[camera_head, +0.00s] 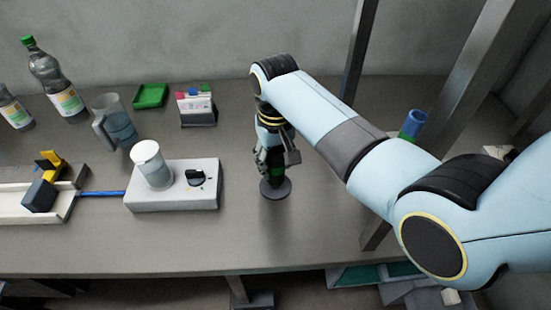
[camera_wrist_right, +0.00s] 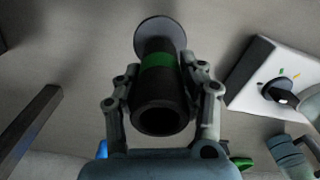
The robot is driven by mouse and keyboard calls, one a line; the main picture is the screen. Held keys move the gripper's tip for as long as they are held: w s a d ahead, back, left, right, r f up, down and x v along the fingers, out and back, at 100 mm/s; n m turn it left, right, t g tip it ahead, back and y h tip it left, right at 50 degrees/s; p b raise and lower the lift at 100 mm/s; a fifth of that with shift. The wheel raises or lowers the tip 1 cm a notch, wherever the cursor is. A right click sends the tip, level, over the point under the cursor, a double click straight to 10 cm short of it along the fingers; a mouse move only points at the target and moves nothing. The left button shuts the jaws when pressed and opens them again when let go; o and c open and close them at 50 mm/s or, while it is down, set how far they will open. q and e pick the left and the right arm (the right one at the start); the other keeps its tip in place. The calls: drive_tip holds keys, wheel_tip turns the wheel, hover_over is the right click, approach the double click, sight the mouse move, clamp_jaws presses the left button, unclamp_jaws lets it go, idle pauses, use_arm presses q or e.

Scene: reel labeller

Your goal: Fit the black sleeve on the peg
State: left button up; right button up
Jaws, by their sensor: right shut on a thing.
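The black sleeve (camera_wrist_right: 160,110) is a dark tube with a green band, and its open end faces the camera in the right wrist view. My right gripper (camera_wrist_right: 161,72) is shut on it, one finger on each side. In the head view my right gripper (camera_head: 275,158) points down, and the sleeve's green band (camera_head: 277,171) shows under its fingers. A round dark disc (camera_head: 275,189) lies below the sleeve at the table surface. I cannot tell whether the disc belongs to the sleeve or to a peg base, and no peg shaft shows. My left gripper is out of view.
A white box (camera_head: 172,200) with a black knob and a white-topped cylinder stands left of the gripper. A card holder (camera_head: 197,108), green tray (camera_head: 150,95), jug (camera_head: 114,122) and bottles (camera_head: 55,80) are behind.

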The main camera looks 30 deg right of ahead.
drive_tip(key=shift+f+b, duration=0.35)
drive_tip(key=shift+f, duration=0.5)
drive_tip(key=o, duration=1.3)
wheel_tip(320, 180, up, 12)
